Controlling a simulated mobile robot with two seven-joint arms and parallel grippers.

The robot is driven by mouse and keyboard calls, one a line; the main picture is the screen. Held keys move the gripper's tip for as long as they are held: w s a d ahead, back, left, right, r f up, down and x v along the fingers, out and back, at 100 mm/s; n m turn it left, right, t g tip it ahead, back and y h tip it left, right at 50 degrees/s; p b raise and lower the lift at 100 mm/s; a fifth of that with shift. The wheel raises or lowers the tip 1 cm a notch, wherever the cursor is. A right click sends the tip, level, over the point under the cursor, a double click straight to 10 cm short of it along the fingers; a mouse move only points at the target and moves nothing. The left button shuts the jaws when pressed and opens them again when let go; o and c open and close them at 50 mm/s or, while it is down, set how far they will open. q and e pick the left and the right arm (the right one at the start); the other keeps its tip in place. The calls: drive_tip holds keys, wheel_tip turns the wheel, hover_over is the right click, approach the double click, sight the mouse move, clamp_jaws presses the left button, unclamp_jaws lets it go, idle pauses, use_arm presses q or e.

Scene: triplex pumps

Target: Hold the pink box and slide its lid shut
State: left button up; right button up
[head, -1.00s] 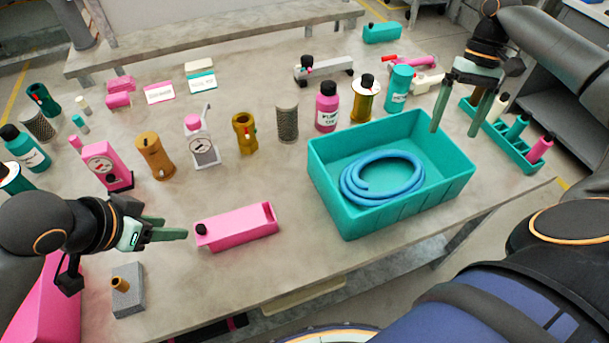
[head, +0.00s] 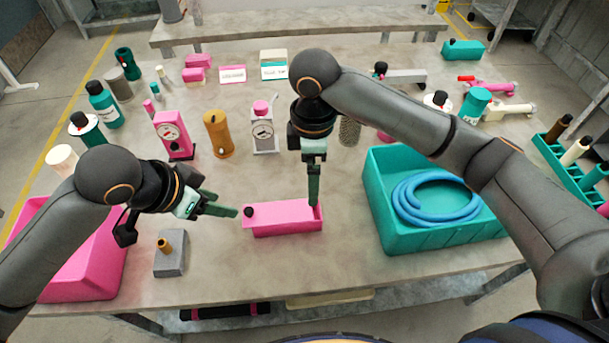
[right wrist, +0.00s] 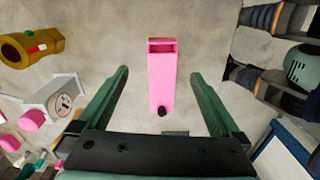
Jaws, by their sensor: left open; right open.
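The pink box (head: 283,218) lies on the table at centre, its black knob (head: 248,212) at the left end. In the right wrist view the pink box (right wrist: 162,85) shows its lid covering most of the top, with an open gap at the end away from the knob. My left gripper (head: 236,211) is open, just left of the knob end; whether it touches the box is unclear. My right gripper (head: 314,203) points down at the box's right end. In the right wrist view its open fingers (right wrist: 160,74) appear on either side of the box, with nothing held.
A teal tray (head: 440,240) with a coiled blue hose (head: 435,200) stands right of the box. A grey block (head: 170,264) with a brass peg and a pink bin (head: 100,275) are at left. Bottles and pumps stand behind.

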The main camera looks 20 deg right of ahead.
sight(304, 210)
drive_tip(key=shift+n, duration=0.6)
drive_tip(key=f, duration=0.4)
drive_tip(key=a+f, duration=0.1)
drive_tip(key=f, duration=0.7)
drive_tip(key=shift+s+a+f, duration=0.25)
drive_tip(key=shift+a+f, duration=0.05)
drive_tip(key=shift+f, duration=0.05)
